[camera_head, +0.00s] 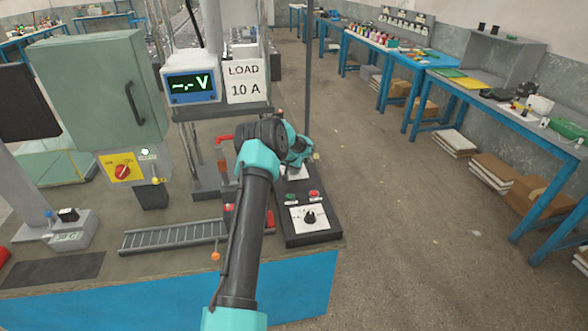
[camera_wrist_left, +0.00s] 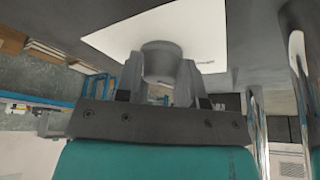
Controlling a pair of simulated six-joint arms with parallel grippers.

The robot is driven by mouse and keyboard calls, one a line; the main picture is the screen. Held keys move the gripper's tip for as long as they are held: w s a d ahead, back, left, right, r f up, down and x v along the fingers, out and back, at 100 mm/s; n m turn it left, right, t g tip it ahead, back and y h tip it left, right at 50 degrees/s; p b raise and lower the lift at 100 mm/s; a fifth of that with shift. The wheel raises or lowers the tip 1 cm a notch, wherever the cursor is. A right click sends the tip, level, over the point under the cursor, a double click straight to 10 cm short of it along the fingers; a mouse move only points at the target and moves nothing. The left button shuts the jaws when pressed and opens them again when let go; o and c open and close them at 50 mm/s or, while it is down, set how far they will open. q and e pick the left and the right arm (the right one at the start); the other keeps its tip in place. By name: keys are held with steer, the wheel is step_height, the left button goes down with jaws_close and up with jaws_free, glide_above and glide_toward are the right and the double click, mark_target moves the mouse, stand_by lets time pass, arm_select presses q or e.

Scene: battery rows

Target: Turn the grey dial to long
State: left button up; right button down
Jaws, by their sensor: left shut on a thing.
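The grey dial (camera_wrist_left: 162,62) is a round knob on a white plate (camera_wrist_left: 215,30), seen close up in the left wrist view. My left gripper (camera_wrist_left: 160,78) has a finger on each side of the dial and is shut on it. In the head view my left gripper (camera_head: 297,160) is over the far part of the black control panel (camera_head: 318,238) and hides the dial. Only a bit of the white plate (camera_head: 296,174) shows there. Which mark the dial points to cannot be read. My right gripper is not in view.
A black dial (camera_head: 309,216) sits nearer on the same panel, with a red button (camera_head: 314,193) and a green button beside it. A meter (camera_head: 191,85) and a "LOAD 10 A" sign (camera_head: 245,80) stand behind. A grey ribbed rail (camera_head: 172,236) lies left of my arm.

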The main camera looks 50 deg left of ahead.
arm_select(q)
steer(key=shift+m, duration=0.5)
steer(key=o, duration=0.9)
steer(key=shift+r, duration=0.1)
steer(key=v, duration=1.7)
steer(key=shift+s+a, duration=0.25)
